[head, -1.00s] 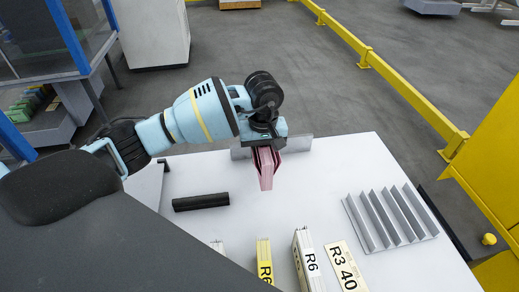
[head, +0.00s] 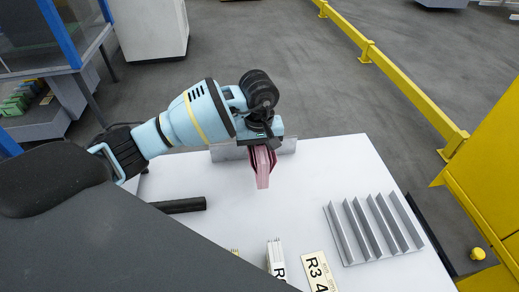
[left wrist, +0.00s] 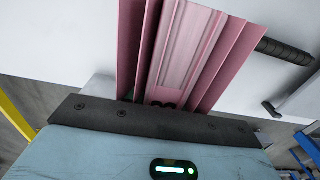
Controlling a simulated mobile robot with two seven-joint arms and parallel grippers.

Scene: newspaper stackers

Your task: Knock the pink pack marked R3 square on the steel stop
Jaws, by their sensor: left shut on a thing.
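My left gripper (head: 262,158) is shut on a pink pack (head: 263,178), which hangs down from its fingers on edge. The left wrist view shows the pack (left wrist: 185,50) between the dark pink fingers. No R3 mark can be read on it. The steel stop (head: 288,146) is a low grey upright plate at the table's far edge, partly hidden behind the gripper. The pack is in front of the stop. I cannot tell whether they touch or whether the pack's foot meets the table. My right gripper is not in view.
The white table (head: 225,235) is clear around the pack. A black bar (head: 180,205) lies at left. A grey ridged rack (head: 372,228) stands at right. A white pack (head: 275,256) and a card reading R3 4 (head: 318,270) are at the front. A yellow rail (head: 400,85) runs behind.

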